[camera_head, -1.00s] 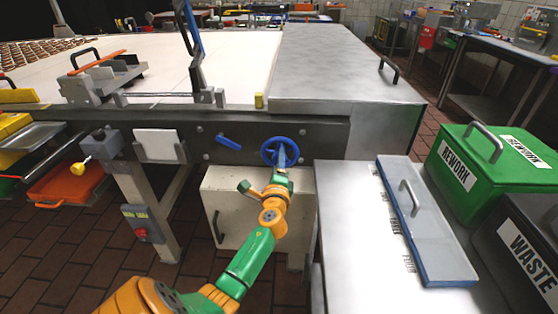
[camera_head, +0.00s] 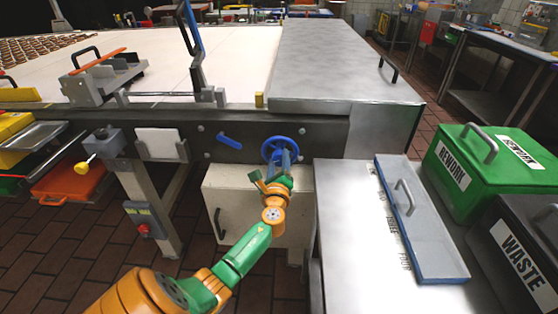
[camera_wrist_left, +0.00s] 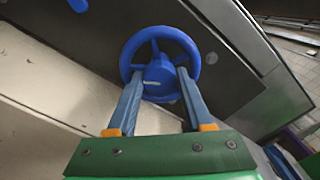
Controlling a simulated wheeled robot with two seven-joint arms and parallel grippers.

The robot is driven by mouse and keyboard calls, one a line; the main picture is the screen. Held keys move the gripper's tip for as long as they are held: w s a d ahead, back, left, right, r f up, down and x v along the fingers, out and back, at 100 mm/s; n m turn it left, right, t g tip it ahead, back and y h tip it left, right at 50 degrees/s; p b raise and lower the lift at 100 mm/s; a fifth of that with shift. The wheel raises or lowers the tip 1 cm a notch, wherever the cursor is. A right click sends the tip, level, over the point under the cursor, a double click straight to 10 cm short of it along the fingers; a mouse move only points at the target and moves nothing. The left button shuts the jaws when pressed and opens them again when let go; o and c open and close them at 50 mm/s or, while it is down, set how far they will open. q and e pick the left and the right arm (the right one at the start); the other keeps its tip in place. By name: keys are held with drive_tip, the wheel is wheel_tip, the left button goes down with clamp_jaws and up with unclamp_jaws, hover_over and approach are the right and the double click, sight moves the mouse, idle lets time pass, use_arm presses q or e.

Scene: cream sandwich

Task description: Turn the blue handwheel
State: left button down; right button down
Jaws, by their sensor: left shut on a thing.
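The blue handwheel (camera_head: 280,148) is mounted on the dark side rail of the conveyor, and it fills the upper middle of the left wrist view (camera_wrist_left: 160,52). My left gripper (camera_head: 285,160) reaches up to it from below. In the left wrist view its two blue-grey fingers (camera_wrist_left: 160,90) lie on either side of the wheel's blue hub, shut on it. My right gripper does not show in these views.
A blue lever (camera_head: 229,141) sits on the rail left of the wheel. A white cabinet (camera_head: 225,195) stands below. A steel table (camera_head: 345,235) with a blue-edged lid (camera_head: 425,235) is close on the right, beside the green REWORK bin (camera_head: 475,180) and black WASTE bin (camera_head: 525,225).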

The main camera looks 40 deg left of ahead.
use_arm(q)
drive_tip(key=shift+a+r, duration=0.1)
drive_tip(key=shift+c, duration=1.5)
unclamp_jaws()
drive_tip(key=v, duration=0.7)
drive_tip(key=shift+p, duration=0.45)
